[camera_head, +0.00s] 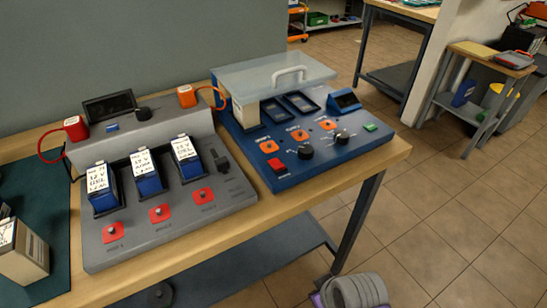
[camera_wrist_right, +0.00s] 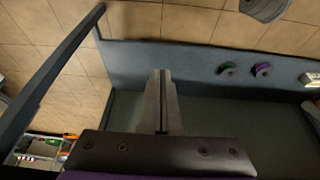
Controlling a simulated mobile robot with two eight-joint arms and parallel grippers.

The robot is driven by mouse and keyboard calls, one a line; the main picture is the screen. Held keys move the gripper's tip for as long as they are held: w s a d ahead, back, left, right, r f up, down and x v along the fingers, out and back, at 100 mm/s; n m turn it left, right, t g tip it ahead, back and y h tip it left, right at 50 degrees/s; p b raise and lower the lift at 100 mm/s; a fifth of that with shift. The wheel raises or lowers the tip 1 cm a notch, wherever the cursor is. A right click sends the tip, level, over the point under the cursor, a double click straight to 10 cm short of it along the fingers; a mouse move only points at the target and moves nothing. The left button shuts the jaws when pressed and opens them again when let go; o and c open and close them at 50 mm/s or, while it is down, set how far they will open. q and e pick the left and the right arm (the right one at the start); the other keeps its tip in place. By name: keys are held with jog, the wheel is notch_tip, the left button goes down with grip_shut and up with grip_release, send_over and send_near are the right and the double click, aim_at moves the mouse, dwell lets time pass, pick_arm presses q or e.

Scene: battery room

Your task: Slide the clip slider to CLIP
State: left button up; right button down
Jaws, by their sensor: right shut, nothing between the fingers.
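A black slider handle (camera_head: 222,162) stands at the right end of the grey battery station (camera_head: 180,225), beside the rightmost battery. The lettering near it is too small to read, so I cannot tell which position it is in. My right gripper (camera_wrist_right: 161,75) shows in the right wrist view with its fingers together and nothing between them. It is away from the station, above a grey lower shelf. In the head view only a grey and purple part of my arm shows at the bottom. My left gripper is in neither view.
Three blue and white batteries (camera_head: 147,174) stand in the station, behind red buttons (camera_head: 160,214). Red (camera_head: 76,128) and orange (camera_head: 187,96) clips with cables sit on its back. A blue panel (camera_head: 330,160) with a clear lid (camera_head: 272,78) stands to the right. A table leg (camera_wrist_right: 52,80) borders the shelf.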

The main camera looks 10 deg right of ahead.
aim_at(222, 164)
pick_arm(q)
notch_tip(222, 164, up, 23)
jog(key=p, duration=1.8)
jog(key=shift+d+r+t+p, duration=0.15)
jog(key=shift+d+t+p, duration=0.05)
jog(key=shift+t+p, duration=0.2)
pick_arm(e)
jog(key=w+a+r+n+y, duration=0.1)
jog(key=w+r+n, duration=0.3)
jog(key=r, duration=0.7)
jog(key=w+a+r+n+y, duration=0.2)
jog(key=w+a+r+n, duration=0.2)
jog(key=r+n, duration=0.3)
jog(key=w+a+r+n+y, duration=0.2)
jog(key=w+r+n, duration=0.4)
jog(key=r, duration=0.9)
jog(key=shift+a, duration=0.6)
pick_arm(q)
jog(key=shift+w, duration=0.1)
pick_arm(e)
jog(key=shift+f, duration=0.1)
